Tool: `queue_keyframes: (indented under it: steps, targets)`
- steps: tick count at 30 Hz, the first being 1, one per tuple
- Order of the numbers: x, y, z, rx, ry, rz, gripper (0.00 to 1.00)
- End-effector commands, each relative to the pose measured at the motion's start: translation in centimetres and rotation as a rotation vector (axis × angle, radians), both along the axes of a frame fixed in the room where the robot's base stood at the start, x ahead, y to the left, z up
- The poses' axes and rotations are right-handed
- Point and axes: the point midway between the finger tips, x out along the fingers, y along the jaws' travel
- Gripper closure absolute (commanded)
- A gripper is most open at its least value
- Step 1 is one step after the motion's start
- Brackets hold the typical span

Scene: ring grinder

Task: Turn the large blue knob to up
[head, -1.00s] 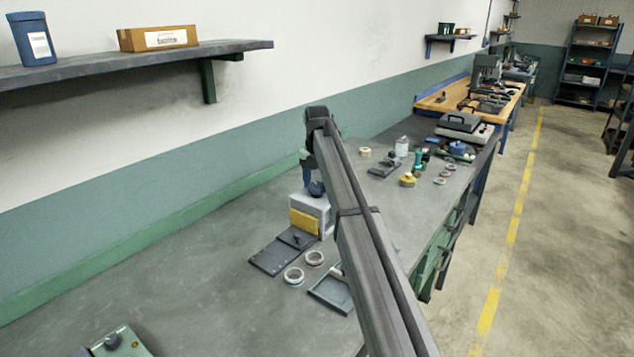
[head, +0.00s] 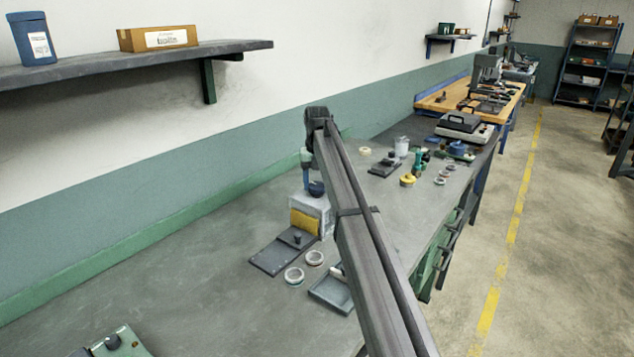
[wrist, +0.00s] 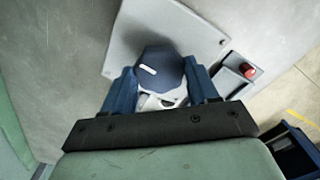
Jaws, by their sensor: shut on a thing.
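The large blue knob (wrist: 163,66) is dark blue and many-sided, with a short white mark on its left part in the wrist view. It sits on top of the light grey grinder housing (wrist: 192,32). In the head view the knob (head: 316,188) shows small, above the housing's yellow front panel (head: 304,223). My gripper (wrist: 160,80) is over the housing, its two blue fingers on either side of the knob and shut on it. In the head view my own arm hides part of the gripper and of the housing's right side.
A dark plate (head: 283,252) and two metal rings (head: 294,276) lie in front of the grinder, beside an open tray (head: 330,290). A red button (wrist: 247,71) is right of the housing in the wrist view. The bench at left is largely clear.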

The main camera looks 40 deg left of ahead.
Motion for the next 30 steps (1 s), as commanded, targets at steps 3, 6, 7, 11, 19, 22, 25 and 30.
queue_keyframes:
  steps: [3, 6, 7, 11, 19, 22, 25, 30]
  targets:
    - [0.0, 0.0, 0.0, 0.001, -0.001, -0.001, 0.72]
    - [0.0, 0.0, 0.0, 0.001, -0.001, -0.001, 0.72]
    - [0.0, 0.0, 0.0, 0.001, -0.001, -0.001, 0.4]
    - [0.0, 0.0, 0.0, 0.001, -0.001, -0.002, 0.28]
    - [0.0, 0.0, 0.0, 0.0, 0.0, -0.002, 0.16]
    - [0.0, 0.0, 0.1, 0.0, 0.0, -0.002, 0.16]
    - [0.0, 0.0, 0.5, 0.001, -0.001, -0.002, 0.16]
    - [0.1, 0.1, 2.5, 0.001, -0.002, -0.002, 0.16]
